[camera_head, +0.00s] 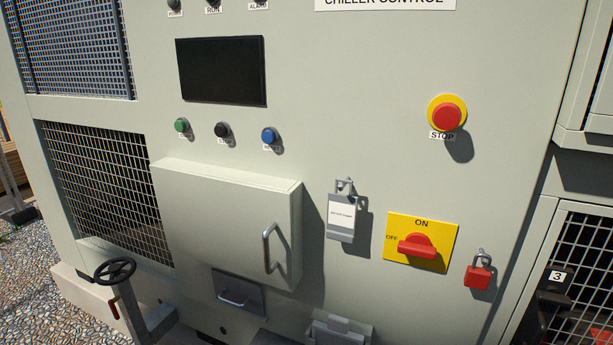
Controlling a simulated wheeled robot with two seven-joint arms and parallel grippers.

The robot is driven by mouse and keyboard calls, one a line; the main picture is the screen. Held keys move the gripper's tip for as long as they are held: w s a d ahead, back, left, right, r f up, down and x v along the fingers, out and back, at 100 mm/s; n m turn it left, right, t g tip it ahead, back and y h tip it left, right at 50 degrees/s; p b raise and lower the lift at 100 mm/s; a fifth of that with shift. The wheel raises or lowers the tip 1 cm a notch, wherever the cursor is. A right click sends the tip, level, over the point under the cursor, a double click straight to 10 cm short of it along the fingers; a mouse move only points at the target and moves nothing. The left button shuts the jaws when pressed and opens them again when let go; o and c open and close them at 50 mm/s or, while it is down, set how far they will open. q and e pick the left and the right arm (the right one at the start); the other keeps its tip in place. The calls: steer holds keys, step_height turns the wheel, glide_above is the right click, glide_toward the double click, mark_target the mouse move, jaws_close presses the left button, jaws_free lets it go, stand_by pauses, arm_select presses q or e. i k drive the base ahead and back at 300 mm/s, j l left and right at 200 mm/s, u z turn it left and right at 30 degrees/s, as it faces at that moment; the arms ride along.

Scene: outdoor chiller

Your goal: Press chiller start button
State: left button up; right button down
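The chiller's control panel (330,80) fills the middle of the view. Below a dark screen (221,71) is a row of three push buttons: a green one (181,125) at the left, a black one (221,130) in the middle and a blue one (269,135) at the right. Their small labels are hard to read, so I cannot confirm by text which is start. Nothing touches the buttons or covers them. Neither of my grippers is in view.
A red stop button (447,116) on yellow is at the right. Below are a red rotary switch (417,246), a red padlock (478,276) and a hanging tag (341,218). A handled box (215,215) juts out below the buttons. A valve handwheel (115,270) stands lower left.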

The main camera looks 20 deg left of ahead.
mark_target(179, 125)
steer(key=u, duration=1.45)
